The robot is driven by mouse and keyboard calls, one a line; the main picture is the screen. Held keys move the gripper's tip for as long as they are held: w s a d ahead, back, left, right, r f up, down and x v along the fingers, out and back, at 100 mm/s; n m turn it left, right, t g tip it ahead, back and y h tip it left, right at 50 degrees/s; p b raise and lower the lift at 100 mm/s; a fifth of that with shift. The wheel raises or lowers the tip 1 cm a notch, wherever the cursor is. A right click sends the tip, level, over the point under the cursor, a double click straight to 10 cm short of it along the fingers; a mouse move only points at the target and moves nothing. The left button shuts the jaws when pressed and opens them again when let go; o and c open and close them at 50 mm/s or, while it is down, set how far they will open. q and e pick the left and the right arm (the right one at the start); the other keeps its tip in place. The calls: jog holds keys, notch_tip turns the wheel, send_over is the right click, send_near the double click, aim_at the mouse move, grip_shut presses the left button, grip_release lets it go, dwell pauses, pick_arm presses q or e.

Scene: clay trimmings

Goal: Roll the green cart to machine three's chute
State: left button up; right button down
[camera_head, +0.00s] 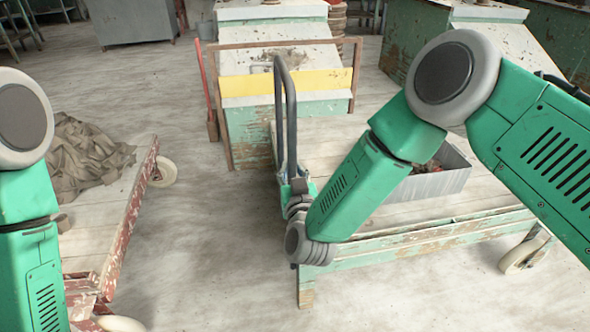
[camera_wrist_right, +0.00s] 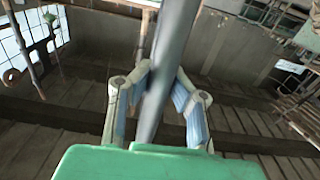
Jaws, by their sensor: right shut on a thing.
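The green cart (camera_head: 430,240) has a pale plank deck and chipped green edges, right of centre in the head view. Its grey hoop handle (camera_head: 291,105) stands upright at the cart's left end. My right gripper (camera_head: 297,188) is at the handle's lower part, partly hidden by its own wrist. In the wrist view my right gripper (camera_wrist_right: 161,85) is shut around the grey handle bar (camera_wrist_right: 172,45). A green machine with a sloped chute and a yellow band (camera_head: 305,83) stands behind the handle. No machine number is readable. My left arm is at the left edge; its gripper is out of view.
A grey metal bin (camera_head: 440,180) sits on the green cart. A red cart (camera_head: 128,220) with a brown cloth (camera_head: 82,158) is at left. A red-handled tool (camera_head: 207,90) leans by the chute. Another green machine (camera_head: 405,45) stands back right. Bare floor lies between the carts.

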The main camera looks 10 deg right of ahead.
jog(key=a, duration=0.7)
jog(key=shift+s+a+f+b, duration=0.25)
jog(key=shift+s+a+b, duration=0.05)
jog(key=shift+a, duration=0.1)
jog(key=shift+d, duration=0.15)
jog(key=a+b, duration=0.1)
jog(key=a, duration=0.7)
jog(key=shift+s+y, duration=0.2)
jog(key=shift+y, duration=0.1)
jog(key=shift+f, duration=0.1)
